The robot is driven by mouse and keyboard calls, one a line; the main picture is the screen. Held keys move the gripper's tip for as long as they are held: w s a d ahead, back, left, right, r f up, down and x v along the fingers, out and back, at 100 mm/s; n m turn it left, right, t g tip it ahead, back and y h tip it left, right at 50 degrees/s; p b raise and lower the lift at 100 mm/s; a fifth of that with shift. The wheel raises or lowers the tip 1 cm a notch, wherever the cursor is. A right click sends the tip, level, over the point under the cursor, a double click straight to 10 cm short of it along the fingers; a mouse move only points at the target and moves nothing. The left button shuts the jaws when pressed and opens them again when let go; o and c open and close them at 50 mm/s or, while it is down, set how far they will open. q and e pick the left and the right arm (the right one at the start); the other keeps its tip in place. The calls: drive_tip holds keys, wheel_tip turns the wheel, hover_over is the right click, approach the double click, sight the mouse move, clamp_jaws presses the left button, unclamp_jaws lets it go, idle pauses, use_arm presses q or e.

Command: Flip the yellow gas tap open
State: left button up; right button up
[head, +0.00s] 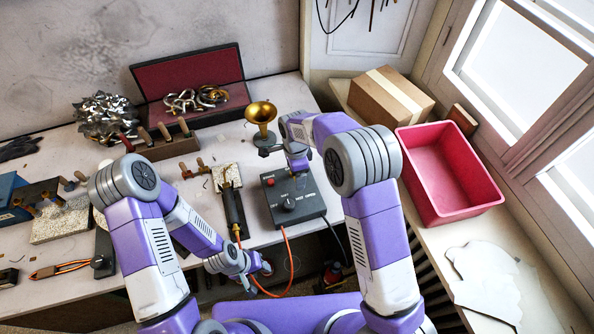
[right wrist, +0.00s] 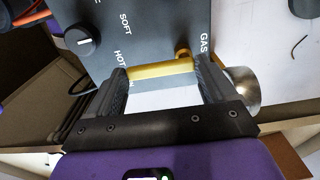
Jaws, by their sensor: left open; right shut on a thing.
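The yellow gas tap (right wrist: 160,75) is a yellow bar on the dark control box (right wrist: 150,30), near the word GAS in the right wrist view. My right gripper (right wrist: 165,78) has one black finger at each end of the bar and is shut on it. In the head view, the dark control box (head: 312,207) stands near the bench's front edge, and my right gripper (head: 299,167) is at its back right; the tap is hidden there. My left gripper (head: 264,264) is open and empty, low in front of the bench edge.
A black knob (head: 288,202) and a red switch (head: 269,182) are on the box. A torch (head: 233,207) with an orange hose lies left of it. A brass horn (head: 261,115) stands behind. A red bin (head: 450,175) and cardboard box (head: 390,97) are at right.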

drive_tip(key=o, duration=1.3)
drive_tip(key=shift+a, duration=0.1)
drive_tip(key=shift+o, duration=0.2)
drive_tip(key=shift+r, duration=0.1)
wheel_tip(320, 180, up, 8)
drive_tip(key=shift+f, duration=0.25)
